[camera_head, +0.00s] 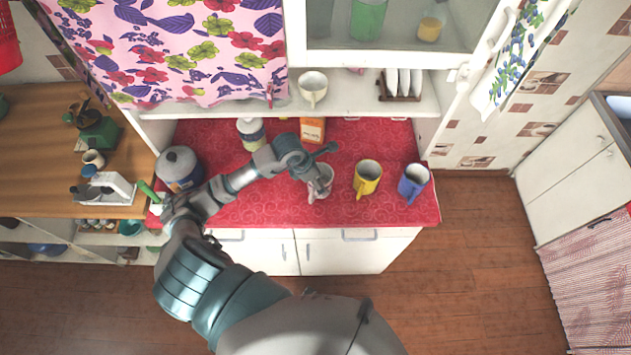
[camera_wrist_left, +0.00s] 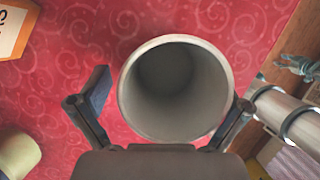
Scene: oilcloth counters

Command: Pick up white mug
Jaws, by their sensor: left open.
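The white mug (camera_head: 322,190) stands upright on the red counter cloth, near the front edge, partly hidden by my left gripper (camera_head: 318,178) in the head view. In the left wrist view, the white mug (camera_wrist_left: 175,88) shows its round rim and empty inside. My left gripper (camera_wrist_left: 165,112) is open, with one finger on each side of the mug's near part. A gap shows at the left finger; the right finger is close to the rim, and I cannot tell if it touches. My right gripper is not in view.
A yellow mug (camera_head: 367,178) and a blue mug (camera_head: 413,181) stand right of the white mug. An orange box (camera_head: 312,130) and a jar (camera_head: 251,134) stand behind. A grey-lidded pot (camera_head: 180,168) is at left. A shelf above holds a cream mug (camera_head: 312,87).

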